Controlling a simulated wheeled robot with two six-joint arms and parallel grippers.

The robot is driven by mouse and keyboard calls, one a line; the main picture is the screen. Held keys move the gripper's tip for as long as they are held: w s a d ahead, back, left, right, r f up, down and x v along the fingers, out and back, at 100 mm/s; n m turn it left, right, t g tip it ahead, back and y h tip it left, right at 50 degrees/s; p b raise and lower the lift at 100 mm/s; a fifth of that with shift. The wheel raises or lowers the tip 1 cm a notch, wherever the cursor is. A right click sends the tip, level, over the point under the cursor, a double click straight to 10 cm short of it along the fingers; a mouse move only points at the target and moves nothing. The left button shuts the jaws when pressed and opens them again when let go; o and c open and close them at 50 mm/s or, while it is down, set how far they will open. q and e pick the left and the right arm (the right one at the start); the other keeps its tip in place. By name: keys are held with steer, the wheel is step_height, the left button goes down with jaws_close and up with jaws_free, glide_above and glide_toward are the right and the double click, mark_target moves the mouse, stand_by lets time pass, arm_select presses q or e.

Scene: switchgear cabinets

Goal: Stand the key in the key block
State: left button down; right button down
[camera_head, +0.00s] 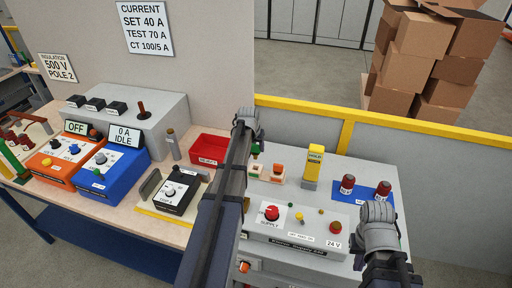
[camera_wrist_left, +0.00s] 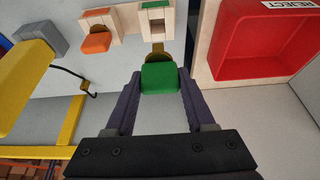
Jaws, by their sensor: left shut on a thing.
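In the left wrist view my left gripper (camera_wrist_left: 160,84) is shut on a green key (camera_wrist_left: 159,77), holding its green head between the fingertips. A brass part (camera_wrist_left: 156,50) extends from it towards a cream block with a green mark (camera_wrist_left: 155,24). The key overlaps this block in the picture; I cannot tell if they touch. A similar cream block (camera_wrist_left: 98,21) beside it has an orange key (camera_wrist_left: 96,42). In the head view my left gripper (camera_head: 246,127) is over the blocks, its fingers largely hidden. My right gripper (camera_head: 378,214) is at the right; its fingers are hidden.
A red reject tray (camera_head: 209,148) lies left of the blocks. A yellow post (camera_head: 314,165) stands to their right, with a hooked black wire in the wrist view. The supply panel (camera_head: 300,228) is in front. Red-capped items stand on a blue mat (camera_head: 370,190).

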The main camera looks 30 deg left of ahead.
arm_select(q)
steer(key=shift+f+b, duration=1.85)
steer(key=shift+f, duration=0.25)
steer(key=shift+f+b, duration=2.15)
steer(key=shift+c, duration=0.9)
jaws_free()
steer(key=shift+r, duration=0.1)
steer(key=p+v, duration=0.7)
steer(key=shift+s+r, duration=0.25)
steer(key=shift+r, duration=0.05)
